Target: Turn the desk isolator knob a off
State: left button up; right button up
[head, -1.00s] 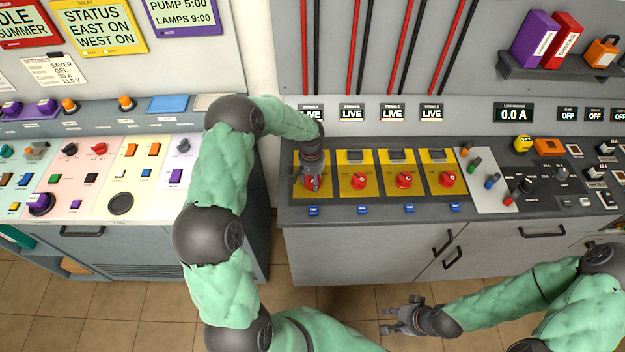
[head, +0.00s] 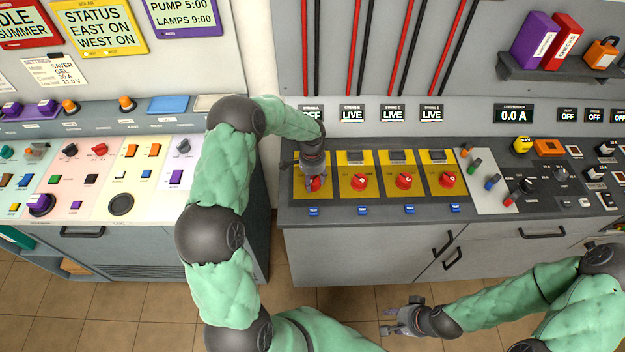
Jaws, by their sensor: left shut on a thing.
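The desk isolator knob a (head: 316,184) is a red knob on the leftmost yellow plate (head: 327,192) of the grey desk. My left gripper (head: 314,178) is shut on this knob from above and hides much of it. The display above it, labelled string A (head: 311,115), reads OFF, partly covered by my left arm. My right gripper (head: 392,329) hangs low over the floor in front of the desk, away from the controls; its opening is too small to tell.
Three more red knobs on yellow plates stand to the right, the nearest one (head: 360,182) close to my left gripper. Their displays (head: 352,115) read LIVE. A pastel console (head: 120,180) stands at the left.

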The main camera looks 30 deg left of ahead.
aim_at(313, 177)
pick_arm(q)
jog(key=shift+w+a+r, duration=0.1)
jog(key=shift+w+r, duration=0.2)
jog(key=shift+w, duration=0.1)
jog(key=o, duration=1.1)
jog(key=shift+o, duration=0.2)
jog(key=shift+f, duration=0.15)
jog(key=shift+s, duration=0.1)
notch_tip(313, 177, up, 12)
